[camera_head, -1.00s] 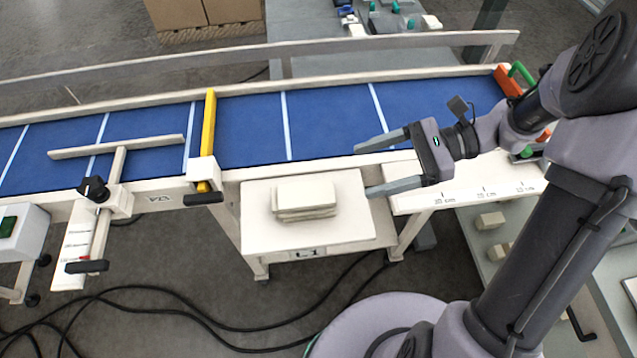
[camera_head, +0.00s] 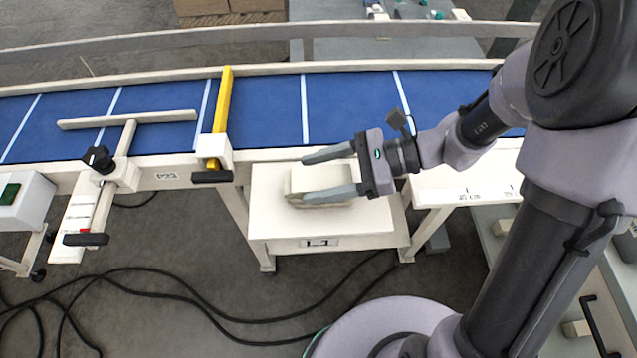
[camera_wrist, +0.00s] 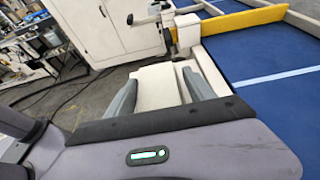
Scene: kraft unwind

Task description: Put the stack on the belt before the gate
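The stack (camera_head: 318,178) is a few cream, flat rectangular pieces on a small white table (camera_head: 275,222) labelled L1, in front of the belt. My gripper (camera_head: 306,178) reaches in from the right, its grey fingers apart, one at the far side and one at the near side of the stack. The near finger hides part of it. The wrist view shows the stack (camera_wrist: 157,88) between the two fingers; I cannot tell whether they touch it. The blue belt (camera_head: 262,108) runs behind the table. The gate (camera_head: 222,100) is a yellow bar across the belt, left of the stack.
A white T-shaped guide (camera_head: 130,119) lies over the belt left of the gate. A pale rail (camera_head: 260,163) edges the belt's near side, between table and belt. The belt right of the gate is clear. Black cables (camera_head: 190,290) lie on the floor.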

